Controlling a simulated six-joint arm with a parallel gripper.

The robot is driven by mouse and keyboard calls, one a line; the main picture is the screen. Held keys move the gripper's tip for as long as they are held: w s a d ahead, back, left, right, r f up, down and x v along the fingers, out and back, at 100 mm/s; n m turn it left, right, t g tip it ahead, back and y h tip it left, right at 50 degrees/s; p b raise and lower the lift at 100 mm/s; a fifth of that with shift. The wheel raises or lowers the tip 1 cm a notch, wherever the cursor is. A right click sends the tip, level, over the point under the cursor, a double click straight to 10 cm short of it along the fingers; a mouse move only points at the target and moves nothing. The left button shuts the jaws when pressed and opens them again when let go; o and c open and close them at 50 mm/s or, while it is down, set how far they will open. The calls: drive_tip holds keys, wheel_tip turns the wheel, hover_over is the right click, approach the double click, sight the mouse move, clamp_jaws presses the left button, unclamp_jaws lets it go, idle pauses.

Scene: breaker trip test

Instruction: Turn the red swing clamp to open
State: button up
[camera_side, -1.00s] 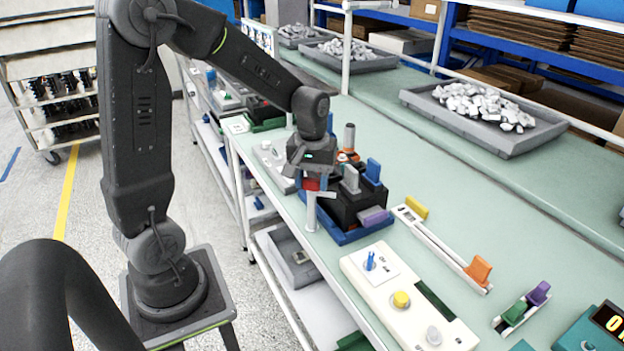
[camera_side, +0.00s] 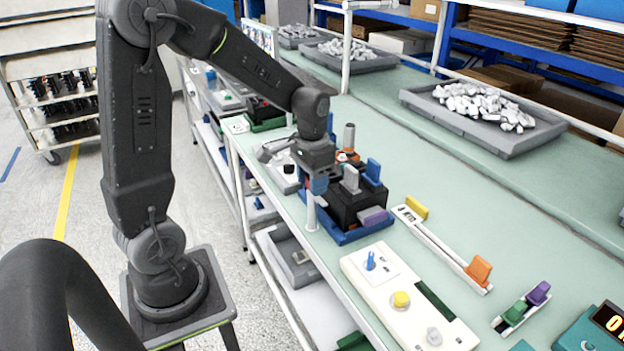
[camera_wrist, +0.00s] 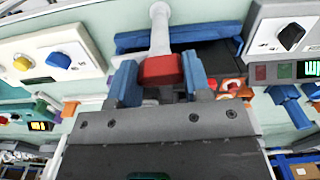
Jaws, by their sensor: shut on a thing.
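The red swing clamp (camera_wrist: 160,69) shows in the wrist view as a red block at the end of a pale arm or post (camera_wrist: 160,30). It sits between the two blue fingertips of my gripper (camera_wrist: 159,78), which is shut on it. In the side view my gripper (camera_side: 316,186) points down at the near left corner of a black fixture (camera_side: 345,208) on a blue base (camera_side: 346,239). A pale post (camera_side: 311,214) stands just below the fingers.
A white panel with a yellow knob (camera_side: 400,299) lies in front. A slider rail with an orange handle (camera_side: 478,269) is to the right. Green bench top lies between.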

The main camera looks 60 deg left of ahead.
drive_tip(key=shift+m, duration=0.4)
drive_tip(key=o, duration=0.6)
drive_tip(key=shift+o, duration=0.2)
drive_tip(key=shift+r, duration=0.1)
wheel_tip(320, 180, up, 14)
idle(0.4)
drive_tip(key=s+d+f+t, duration=0.2)
drive_tip(key=s+d+t, duration=0.3)
drive_tip(key=s+d, duration=0.7)
drive_tip(key=shift+s+f+t, duration=0.15)
drive_tip(key=shift+s+t, duration=0.15)
